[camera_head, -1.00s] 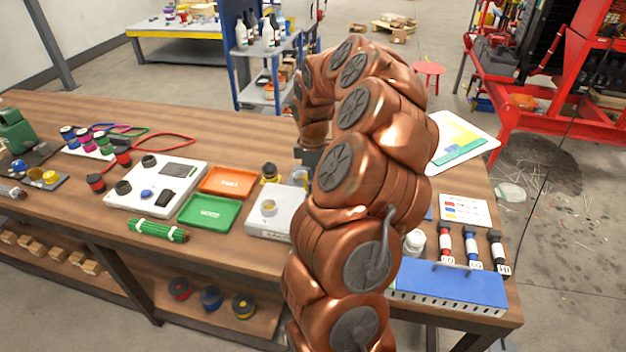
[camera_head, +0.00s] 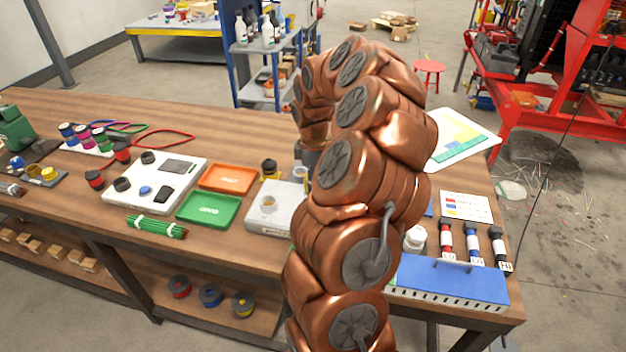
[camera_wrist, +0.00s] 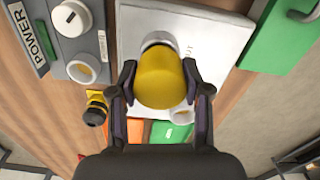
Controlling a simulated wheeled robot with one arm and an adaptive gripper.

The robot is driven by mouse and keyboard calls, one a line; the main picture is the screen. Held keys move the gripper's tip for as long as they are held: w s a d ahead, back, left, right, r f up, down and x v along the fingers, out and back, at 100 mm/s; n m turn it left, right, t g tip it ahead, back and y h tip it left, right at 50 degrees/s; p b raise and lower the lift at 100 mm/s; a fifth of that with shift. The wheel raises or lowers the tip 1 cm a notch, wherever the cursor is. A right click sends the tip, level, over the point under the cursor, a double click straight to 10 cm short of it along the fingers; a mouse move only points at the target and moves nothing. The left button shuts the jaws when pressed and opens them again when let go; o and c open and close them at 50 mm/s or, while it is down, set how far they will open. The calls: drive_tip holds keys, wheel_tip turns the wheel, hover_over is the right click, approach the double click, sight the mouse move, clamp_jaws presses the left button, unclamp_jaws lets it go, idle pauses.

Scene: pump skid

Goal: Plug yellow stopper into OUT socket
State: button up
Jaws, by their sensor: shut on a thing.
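The yellow stopper (camera_wrist: 162,80) is between the fingers of my gripper (camera_wrist: 160,84), which is shut on it, in the wrist view. A pale block (camera_wrist: 218,35) lies behind the stopper, with partly hidden lettering beside it. A silver socket ring (camera_wrist: 158,39) shows just above the stopper's upper end. I cannot tell whether they touch. Another round fitting (camera_wrist: 182,115) is mostly hidden behind the stopper and the right finger. In the head view the pale block (camera_head: 264,222) stands on the bench with a round socket (camera_head: 267,203) at its left. My arm hides the stopper there.
A grey box with a white knob (camera_wrist: 68,18) and a black-and-yellow part (camera_wrist: 95,110) stand left of the block in the wrist view. Orange (camera_head: 228,178) and green (camera_head: 208,208) trays lie left of the block in the head view. A blue case (camera_head: 450,280) is at the right.

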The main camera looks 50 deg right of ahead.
drive_tip(key=shift+f+b, duration=0.45)
drive_tip(key=shift+f, duration=0.4)
idle(0.3)
drive_tip(key=o, duration=1.3)
wheel_tip(320, 180, up, 11)
drive_tip(key=shift+r, duration=0.55)
drive_tip(key=shift+a, duration=0.1)
